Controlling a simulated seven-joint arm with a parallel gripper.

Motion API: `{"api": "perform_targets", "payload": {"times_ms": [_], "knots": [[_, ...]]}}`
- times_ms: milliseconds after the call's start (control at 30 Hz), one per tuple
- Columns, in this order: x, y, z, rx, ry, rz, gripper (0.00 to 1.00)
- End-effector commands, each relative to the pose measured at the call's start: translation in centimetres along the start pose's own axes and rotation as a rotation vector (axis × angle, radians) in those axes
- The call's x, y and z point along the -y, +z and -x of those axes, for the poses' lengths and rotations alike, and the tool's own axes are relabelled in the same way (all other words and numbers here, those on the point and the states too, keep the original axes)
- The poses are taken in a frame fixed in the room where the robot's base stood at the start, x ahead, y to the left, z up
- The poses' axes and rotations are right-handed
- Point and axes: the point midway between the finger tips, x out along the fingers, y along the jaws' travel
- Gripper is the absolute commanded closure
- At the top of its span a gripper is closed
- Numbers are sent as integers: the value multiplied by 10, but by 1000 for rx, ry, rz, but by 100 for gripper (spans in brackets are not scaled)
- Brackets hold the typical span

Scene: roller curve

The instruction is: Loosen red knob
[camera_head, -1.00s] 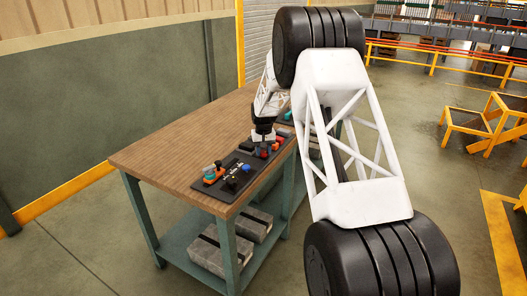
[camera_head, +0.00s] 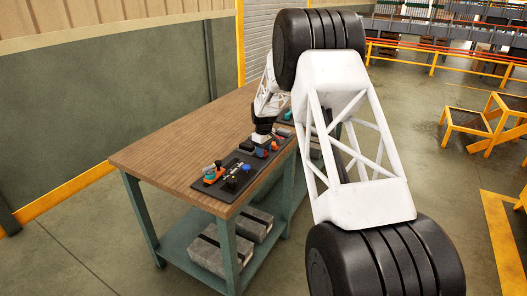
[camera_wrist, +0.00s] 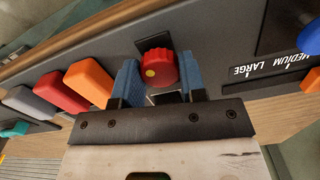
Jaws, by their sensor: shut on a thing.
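The red knob (camera_wrist: 159,68) is round with a ribbed edge and a small yellow dot on its face. It sits on a dark plate on the panel (camera_wrist: 215,45). My gripper (camera_wrist: 158,62) has blue fingers on both sides of the knob in the wrist view and is shut on it. In the head view my gripper (camera_head: 262,139) is small, low over the panel on the workbench (camera_head: 165,150). I cannot make out the fingers or the held knob clearly there.
An orange handle (camera_wrist: 90,82), a red handle (camera_wrist: 61,90) and a grey handle (camera_wrist: 30,102) stand left of my gripper. A blue knob (camera_wrist: 311,38) and a size label (camera_wrist: 275,64) are on the right. The bench's left part is clear.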

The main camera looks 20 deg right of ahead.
Motion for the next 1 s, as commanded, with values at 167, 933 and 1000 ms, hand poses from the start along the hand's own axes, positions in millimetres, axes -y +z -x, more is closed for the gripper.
{"api": "perform_targets", "payload": {"times_ms": [167, 933, 1000], "knots": [[2, 2, -6, 6, -6, 12, 86], [0, 1, -1, 2, -2, 10, 36], [0, 0, 2, 1, -1, 10, 36]]}}
